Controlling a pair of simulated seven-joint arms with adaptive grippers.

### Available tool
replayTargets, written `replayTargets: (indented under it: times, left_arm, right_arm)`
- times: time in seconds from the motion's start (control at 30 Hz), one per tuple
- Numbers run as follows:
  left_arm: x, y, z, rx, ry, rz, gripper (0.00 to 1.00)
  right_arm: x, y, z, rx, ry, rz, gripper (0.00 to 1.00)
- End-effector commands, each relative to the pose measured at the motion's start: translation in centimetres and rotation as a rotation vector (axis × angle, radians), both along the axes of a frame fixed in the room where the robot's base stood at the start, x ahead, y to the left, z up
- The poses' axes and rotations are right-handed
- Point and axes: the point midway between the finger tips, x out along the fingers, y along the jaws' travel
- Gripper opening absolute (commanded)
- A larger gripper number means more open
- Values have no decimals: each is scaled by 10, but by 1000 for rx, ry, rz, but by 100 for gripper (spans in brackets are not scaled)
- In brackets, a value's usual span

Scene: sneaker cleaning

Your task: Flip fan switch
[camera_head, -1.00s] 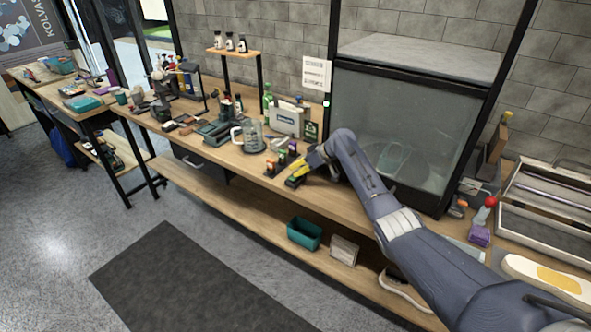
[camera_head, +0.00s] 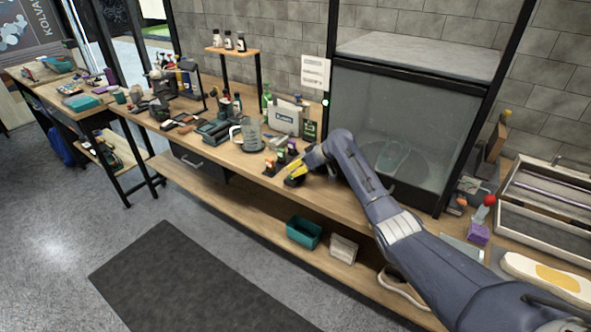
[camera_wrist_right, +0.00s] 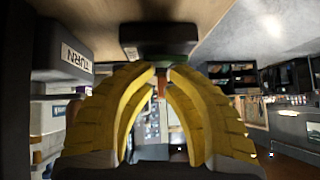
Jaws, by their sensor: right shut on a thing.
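My right gripper (camera_head: 298,170), with yellow fingers, is at the front edge of the workbench, at a small dark block (camera_head: 294,181) that I take to be the fan switch. In the right wrist view the curved yellow fingers (camera_wrist_right: 161,76) are nearly together at their tips, with a small reddish piece (camera_wrist_right: 161,88) between them. A dark block with a greenish edge (camera_wrist_right: 158,45) is directly beyond the tips. The fingers hide much of the contact, so the switch position cannot be told. My left gripper is not in view.
A glass-fronted cabinet (camera_head: 400,130) stands behind my right arm. Small colored bottles (camera_head: 281,158) and a clear jug (camera_head: 252,134) stand left of the gripper. A teal bin (camera_head: 304,233) is on the lower shelf. The floor in front is clear, with a dark mat (camera_head: 190,280).

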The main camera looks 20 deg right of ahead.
Motion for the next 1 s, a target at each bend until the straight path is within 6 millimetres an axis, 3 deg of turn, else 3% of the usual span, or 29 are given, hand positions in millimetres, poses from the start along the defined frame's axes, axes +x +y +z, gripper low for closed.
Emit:
replayTargets:
  times: [0.03,0.27,0.57,1.0]
  left_arm:
    - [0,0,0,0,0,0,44]
    - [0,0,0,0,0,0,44]
    - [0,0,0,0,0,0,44]
    - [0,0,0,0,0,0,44]
  right_arm:
    - [-6,7,-13,0,22,12,0]
    - [-6,9,-8,2,21,14,0]
    - [3,11,41,-1,4,20,0]
    - [-36,-31,94,-2,0,13,0]
